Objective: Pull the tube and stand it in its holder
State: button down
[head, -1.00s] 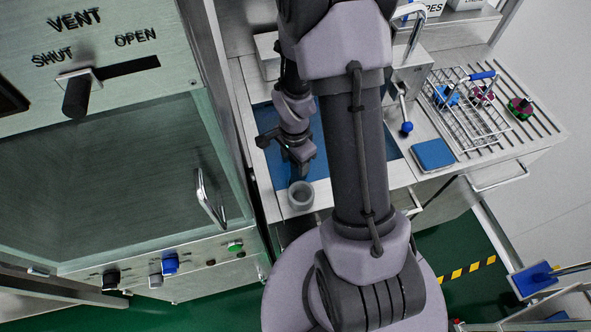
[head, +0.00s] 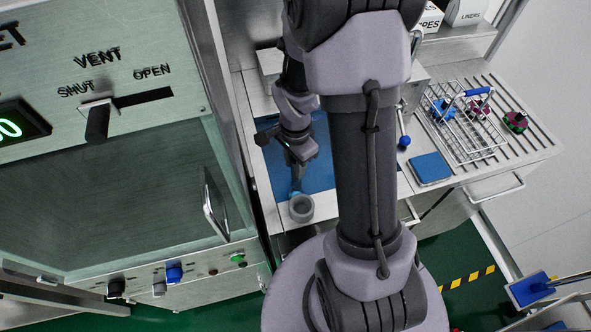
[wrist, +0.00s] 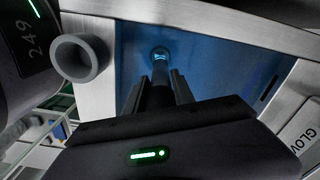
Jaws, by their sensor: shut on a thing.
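My gripper (head: 300,160) is shut on the tube (head: 296,184), which hangs below the jaws over the blue mat. In the wrist view the tube (wrist: 160,62) sticks out between the two dark fingers, with a light blue end; its gripped part is hidden. A round grey open-topped cup (head: 301,208), which looks like the holder, stands at the front edge of the bench, just in front of the tube. In the wrist view the cup (wrist: 82,58) is left of the tube, apart from it, and looks empty.
A cabinet with a VENT slider (head: 97,120) and a glass door with a handle (head: 215,205) stands close on the left. A wire basket (head: 475,130), a blue pad (head: 430,168) and a blue-knobbed lever (head: 404,141) lie to the right.

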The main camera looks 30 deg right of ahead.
notch_tip(320, 180, up, 4)
jog(key=shift+r+p, duration=0.2)
jog(key=shift+p, duration=0.4)
jog(key=shift+r+p, duration=2.35)
jog(key=shift+r, duration=0.9)
jog(key=shift+a, duration=0.1)
